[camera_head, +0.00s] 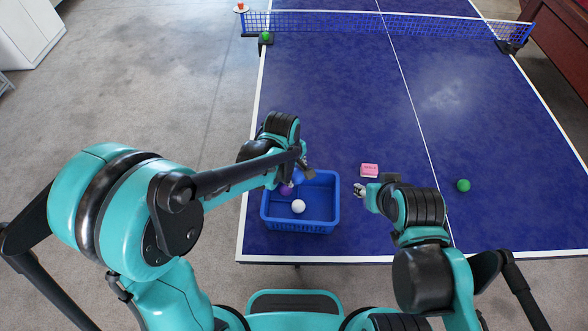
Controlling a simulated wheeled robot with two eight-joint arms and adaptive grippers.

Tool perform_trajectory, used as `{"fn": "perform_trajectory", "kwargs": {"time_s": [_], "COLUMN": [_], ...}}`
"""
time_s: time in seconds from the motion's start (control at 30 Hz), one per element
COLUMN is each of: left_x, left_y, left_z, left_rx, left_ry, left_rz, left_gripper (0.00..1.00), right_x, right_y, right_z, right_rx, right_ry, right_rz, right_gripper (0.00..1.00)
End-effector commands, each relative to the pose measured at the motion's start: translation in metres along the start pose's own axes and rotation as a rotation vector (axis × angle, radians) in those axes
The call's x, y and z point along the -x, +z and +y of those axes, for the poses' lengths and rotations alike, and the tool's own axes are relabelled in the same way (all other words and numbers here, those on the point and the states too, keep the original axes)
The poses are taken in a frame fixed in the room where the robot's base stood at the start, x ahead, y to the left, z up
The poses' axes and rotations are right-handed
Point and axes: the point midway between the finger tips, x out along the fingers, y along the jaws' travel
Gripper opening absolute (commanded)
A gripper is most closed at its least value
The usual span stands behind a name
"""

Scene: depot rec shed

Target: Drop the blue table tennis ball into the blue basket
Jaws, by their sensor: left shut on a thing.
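The blue basket (322,226) stands on the near left part of the blue table. My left gripper (297,178) is over the basket's upper left part. It is shut on the blue table tennis ball (298,176), which is mostly hidden by the arm and blends with the basket. I cannot tell how high the ball is above the basket floor. A white ball (298,206) and a purple ball (286,189) lie in the basket. My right gripper (360,191) is just right of the basket, over the table; its fingers are too small to judge.
A green ball (463,185) lies farther right, and another green ball (266,36) is by the left net post. The net (380,25) crosses the far end. The middle of the table (340,110) is clear.

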Motion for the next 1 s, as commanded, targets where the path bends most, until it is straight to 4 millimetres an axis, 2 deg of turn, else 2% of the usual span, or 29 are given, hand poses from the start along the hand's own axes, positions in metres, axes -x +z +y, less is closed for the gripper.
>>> {"fn": "perform_trajectory", "kwargs": {"time_s": [0.4,0.53,0.77,0.8,0.87,0.9,1.0], "left_x": [-0.049,-0.056,-0.055,-0.055,-0.055,-0.055,-0.055], "left_y": [-0.001,-0.001,-0.001,-0.001,-0.001,-0.001,-0.001], "left_z": [-0.01,-0.011,-0.011,-0.011,-0.011,-0.011,-0.011], "left_rx": [-0.001,-0.001,-0.002,-0.002,-0.002,-0.002,-0.002], "left_ry": [-0.001,-0.001,-0.001,-0.001,-0.001,-0.001,-0.001], "left_rz": [-0.001,-0.001,-0.001,-0.001,-0.001,-0.001,-0.001], "left_gripper": [0.22,0.22,0.22,0.44,0.6,0.65,0.65], "right_x": [-0.032,-0.035,-0.034,-0.034,-0.034,-0.034,-0.034], "right_y": [0.023,0.025,0.025,0.025,0.025,0.025,0.025], "right_z": [0.0,0.0,0.0,0.0,0.0,0.0,0.0], "right_rx": [0.0,0.0,0.0,0.0,0.0,0.0,0.0], "right_ry": [0.0,0.0,0.0,0.0,0.0,0.0,0.0], "right_rz": [0.0,0.0,0.0,0.0,0.0,0.0,0.0], "right_gripper": [0.4,0.4,0.4,0.4,0.4,0.4,0.4]}}
